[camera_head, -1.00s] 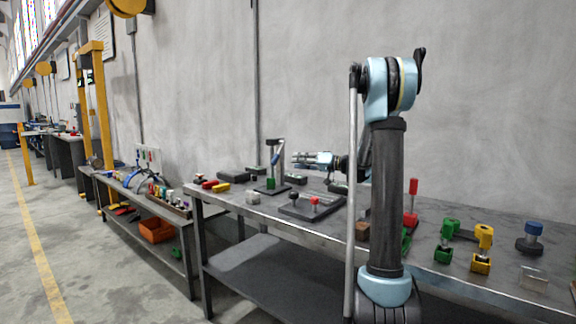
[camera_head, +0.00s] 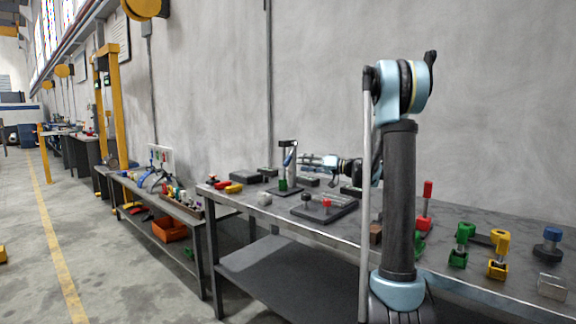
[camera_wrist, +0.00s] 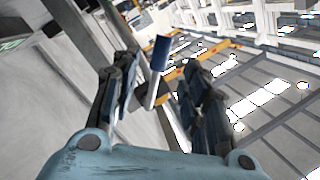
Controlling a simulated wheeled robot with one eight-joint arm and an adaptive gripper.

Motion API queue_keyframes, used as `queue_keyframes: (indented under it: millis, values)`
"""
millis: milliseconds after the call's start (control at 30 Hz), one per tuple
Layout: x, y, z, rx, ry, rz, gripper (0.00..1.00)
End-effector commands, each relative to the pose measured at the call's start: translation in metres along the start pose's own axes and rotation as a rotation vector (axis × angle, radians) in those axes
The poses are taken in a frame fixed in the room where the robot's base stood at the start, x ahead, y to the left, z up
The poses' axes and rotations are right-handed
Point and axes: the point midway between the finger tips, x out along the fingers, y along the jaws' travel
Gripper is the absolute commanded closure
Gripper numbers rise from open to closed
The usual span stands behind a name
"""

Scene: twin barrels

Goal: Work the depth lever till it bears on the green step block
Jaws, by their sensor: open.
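The depth lever (camera_head: 290,157) has a blue grip and hangs on a dark upright stand (camera_head: 283,152) on the bench. The green step block (camera_head: 283,184) sits low at the foot of this stand, below the lever. My gripper (camera_head: 302,160) is just right of the lever at about the grip's height. In the wrist view my gripper (camera_wrist: 165,85) is open, with a dark finger on each side. The lever's blue grip (camera_wrist: 160,53) and pale arm show between and beyond the fingers, apparently not touched. Contact between lever and block is too small to judge.
The metal bench (camera_head: 255,213) carries a dark plate with a red knob (camera_head: 327,203) in front of the stand. Red and yellow pieces (camera_head: 233,188) lie to the left. Green and yellow clamps (camera_head: 498,255) stand to the right. A grey wall (camera_head: 330,70) rises behind.

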Motion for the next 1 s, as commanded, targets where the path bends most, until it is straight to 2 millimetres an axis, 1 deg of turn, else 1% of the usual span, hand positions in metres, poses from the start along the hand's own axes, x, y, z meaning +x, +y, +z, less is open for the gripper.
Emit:
queue_keyframes:
  millis: [33, 300, 400, 500, 700, 967, 1000]
  values:
    - [0.011, -0.001, 0.001, 0.000, -0.002, -0.002, 0.59]
    - [0.057, -0.001, 0.000, 0.000, -0.002, -0.002, 0.59]
    - [0.070, 0.000, 0.000, 0.000, -0.001, -0.002, 0.59]
    - [0.080, 0.000, 0.000, 0.000, -0.001, -0.001, 0.59]
    - [0.088, 0.000, 0.000, 0.000, 0.000, 0.000, 0.59]
    - [0.089, 0.000, 0.000, 0.000, 0.000, 0.000, 0.59]
    - [0.089, 0.000, 0.000, 0.000, 0.000, 0.000, 0.68]
